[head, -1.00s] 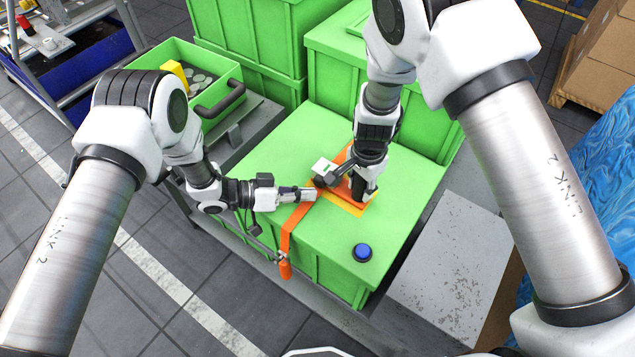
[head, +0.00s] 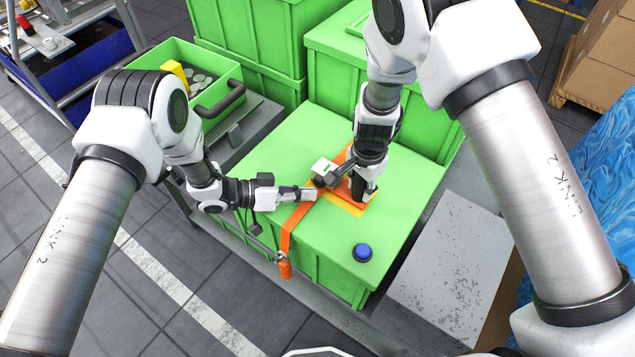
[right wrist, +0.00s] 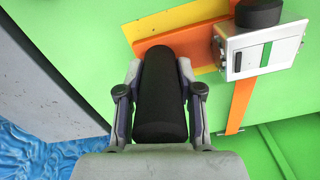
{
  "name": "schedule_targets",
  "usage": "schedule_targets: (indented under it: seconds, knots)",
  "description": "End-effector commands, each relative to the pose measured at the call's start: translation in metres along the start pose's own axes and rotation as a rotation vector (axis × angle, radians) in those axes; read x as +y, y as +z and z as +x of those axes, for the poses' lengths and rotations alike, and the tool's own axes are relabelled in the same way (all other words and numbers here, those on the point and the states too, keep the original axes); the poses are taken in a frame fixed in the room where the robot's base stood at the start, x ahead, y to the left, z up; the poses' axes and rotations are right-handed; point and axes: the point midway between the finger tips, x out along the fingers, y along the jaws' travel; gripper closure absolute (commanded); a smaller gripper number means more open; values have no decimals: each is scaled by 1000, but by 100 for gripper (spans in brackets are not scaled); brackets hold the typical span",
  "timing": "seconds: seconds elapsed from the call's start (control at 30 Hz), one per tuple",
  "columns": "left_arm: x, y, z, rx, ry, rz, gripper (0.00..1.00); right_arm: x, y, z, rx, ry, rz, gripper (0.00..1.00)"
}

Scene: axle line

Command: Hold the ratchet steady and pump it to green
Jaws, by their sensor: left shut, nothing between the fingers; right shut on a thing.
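The ratchet's orange lever (head: 352,192) lies over a yellow plate (right wrist: 207,19) on the green crate lid. My right gripper (right wrist: 158,100) is shut around its black handle grip (right wrist: 160,95); in the head view the right arm mostly hides this grip. A silver indicator box (right wrist: 262,50) with a green strip and a white strip sits beside the lever, next to a black knob (right wrist: 257,12). An orange strap (head: 290,225) runs over the front edge. My left gripper (head: 313,194) is shut and empty at the strap, close to the ratchet; contact cannot be told.
A blue button (head: 362,252) is on the green lid (head: 400,215), front right. An open green bin (head: 222,75) with a yellow block stands back left. Taller green crates stand behind. A bare grey surface (head: 450,265) lies to the right.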

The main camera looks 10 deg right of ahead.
Motion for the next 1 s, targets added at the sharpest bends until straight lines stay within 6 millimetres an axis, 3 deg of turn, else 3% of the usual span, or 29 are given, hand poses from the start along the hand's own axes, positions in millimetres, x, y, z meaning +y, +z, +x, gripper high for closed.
schedule_targets:
  seconds: [1.0]
  knots:
    - [-7, -6, 10, 0, 0, 1, 100, 1, 1, 2, -2, 4, 0, 100]
